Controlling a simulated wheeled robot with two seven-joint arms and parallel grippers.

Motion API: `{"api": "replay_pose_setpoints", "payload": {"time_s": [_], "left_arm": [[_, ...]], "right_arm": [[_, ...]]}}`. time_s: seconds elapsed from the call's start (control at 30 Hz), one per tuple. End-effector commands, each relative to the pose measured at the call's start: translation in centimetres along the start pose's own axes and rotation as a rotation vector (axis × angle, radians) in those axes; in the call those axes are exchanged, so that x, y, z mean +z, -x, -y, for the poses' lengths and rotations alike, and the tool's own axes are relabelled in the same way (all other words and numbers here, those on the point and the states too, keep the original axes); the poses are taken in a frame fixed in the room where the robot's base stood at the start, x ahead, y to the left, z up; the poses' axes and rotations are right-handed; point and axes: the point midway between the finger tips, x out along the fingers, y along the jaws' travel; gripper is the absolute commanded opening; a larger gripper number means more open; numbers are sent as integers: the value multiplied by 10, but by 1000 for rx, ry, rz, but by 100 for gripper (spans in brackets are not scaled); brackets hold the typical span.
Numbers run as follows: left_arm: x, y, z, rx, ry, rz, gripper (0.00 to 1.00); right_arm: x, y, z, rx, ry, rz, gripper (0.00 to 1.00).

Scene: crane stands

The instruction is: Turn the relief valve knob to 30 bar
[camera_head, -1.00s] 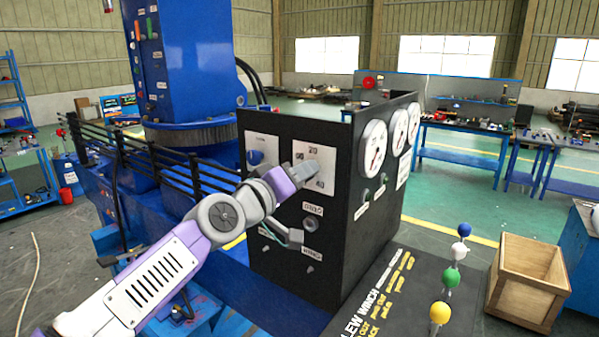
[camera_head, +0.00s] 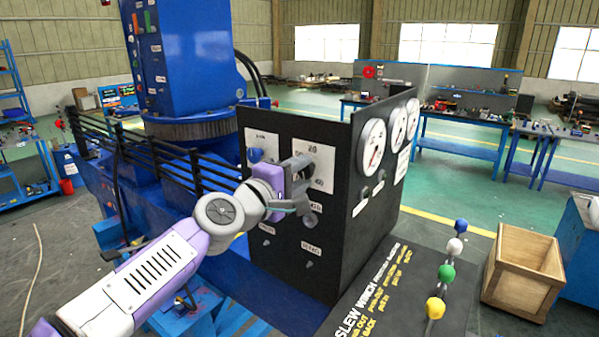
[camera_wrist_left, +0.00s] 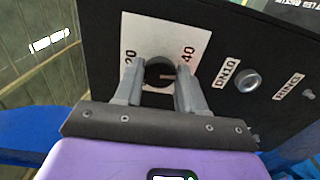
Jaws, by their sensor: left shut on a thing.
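The relief valve knob (camera_wrist_left: 157,72) is dark and round, on a white scale plate (camera_wrist_left: 185,37) on the black control box. In the left wrist view the knob sits between my left gripper's fingers (camera_wrist_left: 158,84), which are shut on it. A short pale-reddish line shows on the knob, on the side toward the 40 mark. The 20 mark is by the left finger and the 40 mark by the right one. In the head view my left gripper (camera_head: 302,170) covers the knob and part of the plate (camera_head: 322,157); the knob's exact setting cannot be read.
A blue knob (camera_head: 255,155) is on another white plate left of my gripper. A round fitting (camera_head: 310,219) and small switches sit below. Gauges (camera_head: 372,145) are on the box's right side. Levers with coloured balls (camera_head: 447,271) and a wooden crate (camera_head: 524,270) stand at the right.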

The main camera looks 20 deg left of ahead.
Motion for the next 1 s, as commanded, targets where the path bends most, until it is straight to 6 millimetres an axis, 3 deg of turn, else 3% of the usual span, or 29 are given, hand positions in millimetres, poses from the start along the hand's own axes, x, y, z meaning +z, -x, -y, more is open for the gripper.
{"api": "replay_pose_setpoints", "payload": {"time_s": [0.67,0.7,0.87,1.0], "left_arm": [[0,0,0,0,67,-1,9],[0,0,0,0,67,-1,41],[0,0,0,0,66,0,65],[0,0,0,0,66,0,65]], "right_arm": [[0,2,1,0,0,0,43],[0,2,1,0,0,0,43],[0,2,1,0,0,0,43],[0,2,1,0,0,0,43]]}}
